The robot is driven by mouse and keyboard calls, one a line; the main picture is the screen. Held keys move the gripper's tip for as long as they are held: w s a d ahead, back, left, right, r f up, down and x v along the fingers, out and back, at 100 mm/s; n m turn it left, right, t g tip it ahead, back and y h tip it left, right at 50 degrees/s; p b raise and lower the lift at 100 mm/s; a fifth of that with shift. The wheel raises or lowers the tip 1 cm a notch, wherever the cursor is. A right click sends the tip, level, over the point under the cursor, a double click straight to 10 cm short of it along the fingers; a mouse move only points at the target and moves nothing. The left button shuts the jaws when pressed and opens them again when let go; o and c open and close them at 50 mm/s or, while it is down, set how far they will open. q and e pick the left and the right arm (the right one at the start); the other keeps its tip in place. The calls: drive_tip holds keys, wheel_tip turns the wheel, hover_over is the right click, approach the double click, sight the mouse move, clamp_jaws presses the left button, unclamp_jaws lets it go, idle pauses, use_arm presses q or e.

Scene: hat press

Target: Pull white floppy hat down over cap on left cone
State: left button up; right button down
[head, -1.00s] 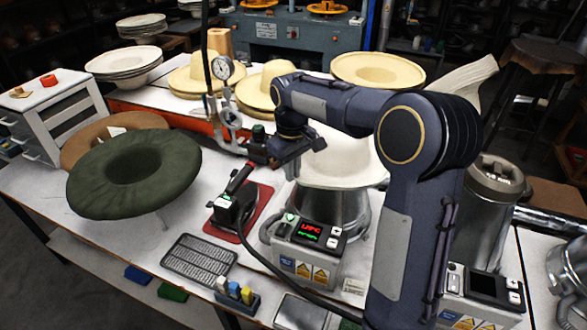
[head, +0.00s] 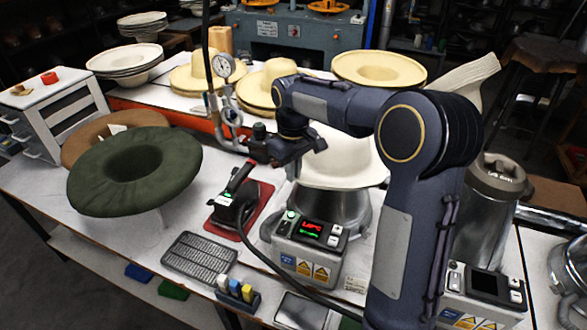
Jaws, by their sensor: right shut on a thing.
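The white floppy hat (head: 345,166) sits over the left metal cone (head: 333,205), its brim spread around the cone's upper part. My right arm crosses in front and hides much of the hat's crown and right side. No cap shows on the cone; the hat and my arm cover its top. My right gripper (head: 293,160) is at the hat's left brim edge and is shut on the hat; its fingertips are small and dark here. My left gripper is not in view.
The cone stands on a heater unit (head: 308,249) with a red display. A hand iron (head: 236,202) on a red mat and a big green hat (head: 130,172) are to the left. A second metal cone (head: 485,225) is at right.

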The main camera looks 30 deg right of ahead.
drive_tip(key=c, duration=1.5)
unclamp_jaws()
drive_tip(key=shift+o, duration=0.2)
wheel_tip(320, 180, up, 8)
drive_tip(key=p, duration=0.7)
drive_tip(key=shift+f, duration=0.2)
